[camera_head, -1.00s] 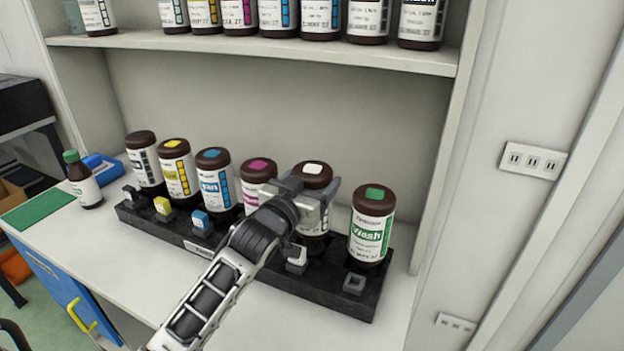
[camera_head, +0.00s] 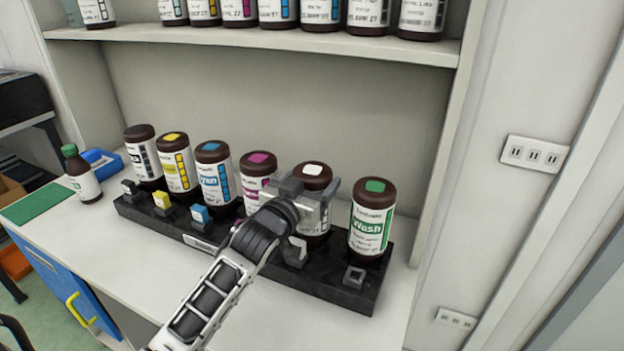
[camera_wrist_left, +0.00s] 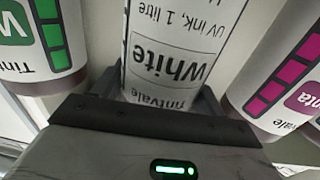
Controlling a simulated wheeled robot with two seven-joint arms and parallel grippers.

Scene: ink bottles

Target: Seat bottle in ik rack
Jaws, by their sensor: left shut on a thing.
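The white-ink bottle (camera_head: 315,177) has a dark brown cap with a white square. My left gripper (camera_head: 318,200) is shut on this bottle, with a finger on either side. In the left wrist view the bottle's label (camera_wrist_left: 178,55) reads "White", upside down, between the jaws. The bottle stands upright in the row at the black ink rack (camera_head: 330,288), between the magenta and Wash bottles. Its base is partly hidden by my gripper, so I cannot tell whether it is fully down in its slot. My right gripper is not in view.
The magenta bottle (camera_head: 256,178) and green-marked Wash bottle (camera_head: 371,220) stand close on either side. Black, yellow and cyan (camera_head: 215,178) bottles are farther left. A shelf (camera_head: 260,45) with several bottles hangs above. The counter before the rack is clear.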

